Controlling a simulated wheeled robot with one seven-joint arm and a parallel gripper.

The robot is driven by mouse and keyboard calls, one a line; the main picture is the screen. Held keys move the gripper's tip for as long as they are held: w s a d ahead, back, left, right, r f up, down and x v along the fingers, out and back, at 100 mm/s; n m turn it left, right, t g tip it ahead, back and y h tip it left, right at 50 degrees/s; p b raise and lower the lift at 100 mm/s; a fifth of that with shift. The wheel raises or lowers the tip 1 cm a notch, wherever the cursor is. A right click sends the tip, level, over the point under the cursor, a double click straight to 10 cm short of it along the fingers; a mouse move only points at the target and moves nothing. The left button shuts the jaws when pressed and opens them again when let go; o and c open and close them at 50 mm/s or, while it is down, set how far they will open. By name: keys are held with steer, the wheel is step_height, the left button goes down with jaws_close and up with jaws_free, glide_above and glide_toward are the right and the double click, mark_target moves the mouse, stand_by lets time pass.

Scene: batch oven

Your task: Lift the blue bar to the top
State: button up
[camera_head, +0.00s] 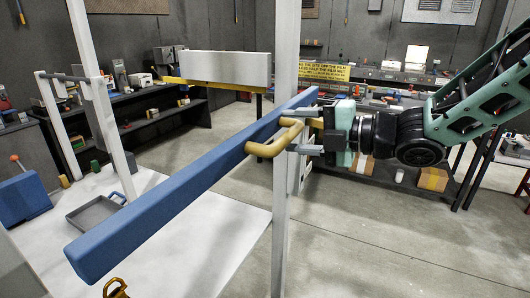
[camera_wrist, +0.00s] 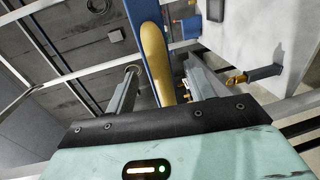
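The blue bar (camera_head: 180,198) is a long beam running from the near lower left to the middle of the head view, by a white upright post (camera_head: 282,210). A tan-yellow handle (camera_head: 272,149) sticks out from its side. My gripper (camera_head: 303,131) is at the handle, its two fingers pointing left, one above the other. In the wrist view my gripper (camera_wrist: 160,85) has its fingers apart with the yellow handle (camera_wrist: 155,58) between them. Gaps show on both sides of the handle. Part of the blue bar (camera_wrist: 148,12) shows behind it.
White posts (camera_head: 98,90) of the frame stand at the left. A grey tray (camera_head: 95,213) lies on the pale floor surface (camera_head: 195,245) beyond the bar. A yellow sign (camera_head: 325,71), benches and a cardboard box (camera_head: 433,179) are behind. The concrete floor (camera_head: 370,245) at right front is clear.

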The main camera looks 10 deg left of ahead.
steer(key=shift+d+f, duration=0.1)
steer(key=shift+s+d, duration=0.2)
steer(key=shift+d, duration=0.25)
steer(key=v, duration=0.6)
steer(key=shift+s+d, duration=0.2)
steer(key=shift+d, duration=0.15)
stand_by(0.3)
steer(key=s+d+f+m+t+h+b, duration=0.1)
steer(key=s+f+m+h+b, duration=0.15)
steer(key=f+m+h, duration=0.4)
steer(key=s+d+f+m+h+b, duration=0.2)
steer(key=s+f+m+h, duration=0.15)
steer(key=f+m, duration=0.45)
steer(key=s+d+f+m+g+h, duration=0.1)
steer(key=s+f+m+g, duration=0.1)
steer(key=s, duration=0.4)
steer(key=s+d+f+m+g+h+b, duration=0.1)
steer(key=s+m+g+h, duration=0.1)
steer(key=s+m, duration=0.2)
steer(key=s+d+f+m+g+h+b, duration=0.1)
steer(key=s+d+f+m+g, duration=0.1)
steer(key=s, duration=0.7)
steer(key=shift+f+m+g+h, duration=0.3)
steer(key=shift+m+h, duration=0.1)
steer(key=shift+m, duration=0.45)
